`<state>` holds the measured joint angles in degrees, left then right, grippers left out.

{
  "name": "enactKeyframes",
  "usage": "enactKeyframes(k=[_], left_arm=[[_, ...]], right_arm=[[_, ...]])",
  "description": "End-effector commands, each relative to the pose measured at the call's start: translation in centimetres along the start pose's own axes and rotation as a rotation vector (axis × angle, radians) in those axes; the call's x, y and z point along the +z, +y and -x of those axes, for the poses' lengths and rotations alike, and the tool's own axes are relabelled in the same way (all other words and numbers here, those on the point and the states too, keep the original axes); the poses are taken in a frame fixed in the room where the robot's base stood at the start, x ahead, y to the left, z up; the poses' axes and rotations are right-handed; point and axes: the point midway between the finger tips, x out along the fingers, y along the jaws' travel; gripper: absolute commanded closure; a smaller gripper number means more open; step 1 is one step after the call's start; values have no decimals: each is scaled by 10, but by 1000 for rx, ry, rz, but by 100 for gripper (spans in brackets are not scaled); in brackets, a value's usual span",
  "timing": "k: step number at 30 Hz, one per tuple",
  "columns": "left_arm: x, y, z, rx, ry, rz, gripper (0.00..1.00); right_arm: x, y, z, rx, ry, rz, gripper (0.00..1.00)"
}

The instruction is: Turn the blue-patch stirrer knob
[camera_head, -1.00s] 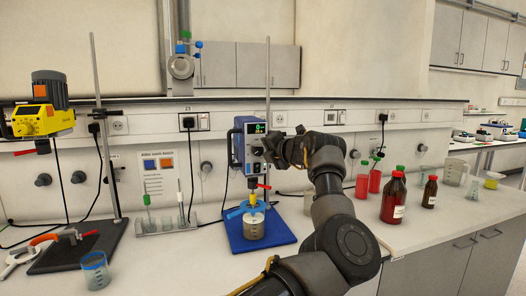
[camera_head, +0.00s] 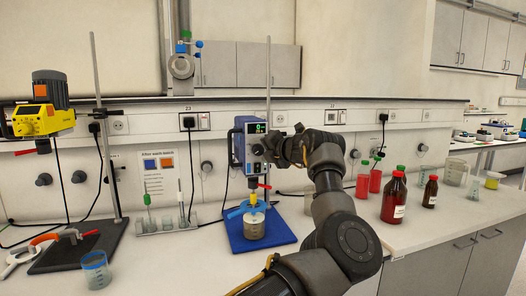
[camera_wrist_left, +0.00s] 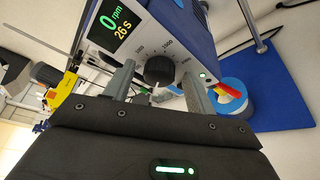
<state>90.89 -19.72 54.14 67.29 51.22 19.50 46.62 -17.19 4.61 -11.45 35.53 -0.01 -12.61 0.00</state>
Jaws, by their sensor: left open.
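The blue stirrer (camera_head: 238,146) hangs on a stand above a blue base plate (camera_head: 284,237). Its front panel has a green-digit display, which reads 0 rpm and 26 s in the left wrist view. The black stirrer knob (camera_wrist_left: 159,70) sits below the display on a white scale; it points straight out toward my wrist camera. My left gripper (camera_head: 268,150) is at the stirrer's front. In the left wrist view my left gripper (camera_wrist_left: 158,74) is open, with one finger on each side of the knob. Contact cannot be told. In the head view the knob is largely hidden by my gripper.
A yellow stirrer (camera_head: 44,118) with an orange patch stands at left. A beaker (camera_head: 254,226) sits under the blue stirrer. A sign (camera_head: 160,178) shows blue and orange patches. Brown bottles (camera_head: 393,198) and red bottles (camera_head: 363,181) stand right of my arm.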

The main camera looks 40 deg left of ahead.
Motion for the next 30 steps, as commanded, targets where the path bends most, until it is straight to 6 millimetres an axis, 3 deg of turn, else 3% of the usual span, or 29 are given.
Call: enactKeyframes(k=[7,17,22,30], left_arm=[[0,-1,7,0,-1,0,44],[-1,-4,62,3,-4,-1,44],[0,-2,89,2,-4,-1,44],[0,-1,108,0,-1,0,44]], right_arm=[[0,0,-3,0,0,0,100],[2,2,-32,5,-3,0,100],[2,20,-41,27,-1,7,100],[-2,30,-44,40,8,10,100]])
